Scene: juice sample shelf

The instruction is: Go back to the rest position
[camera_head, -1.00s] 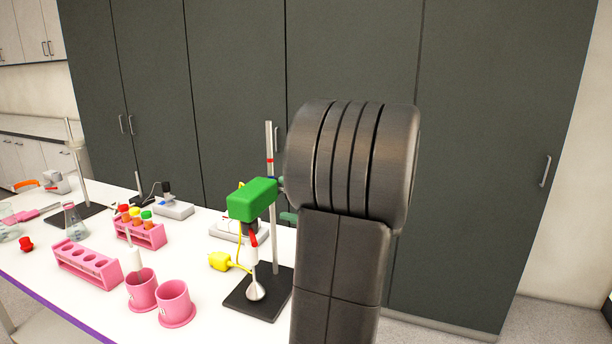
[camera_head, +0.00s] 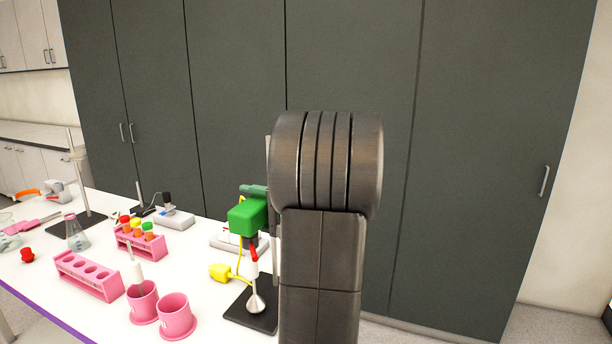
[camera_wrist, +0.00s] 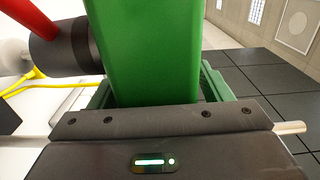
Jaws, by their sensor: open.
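My gripper (camera_wrist: 156,92) is open. Its dark green fingers show on the left and right edges of a bright green box in the wrist view (camera_wrist: 152,45). The same green box (camera_head: 246,217) is the head of a lab stirrer on a stand in the head view, with a red and white shaft (camera_head: 254,262) below it. A dark green piece of my gripper (camera_head: 253,189) shows just behind and above the box. I cannot tell whether the fingers touch it. My arm hides much of the stand rod and part of its black base (camera_head: 246,313).
A yellow plug-like piece (camera_head: 222,272) with a cable lies beside the stand. Two pink cups (camera_head: 176,320), a pink rack (camera_head: 82,276) and a rack with capped tubes (camera_head: 141,244) stand on the white bench (camera_head: 40,268). Dark cabinets (camera_head: 240,80) rise behind.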

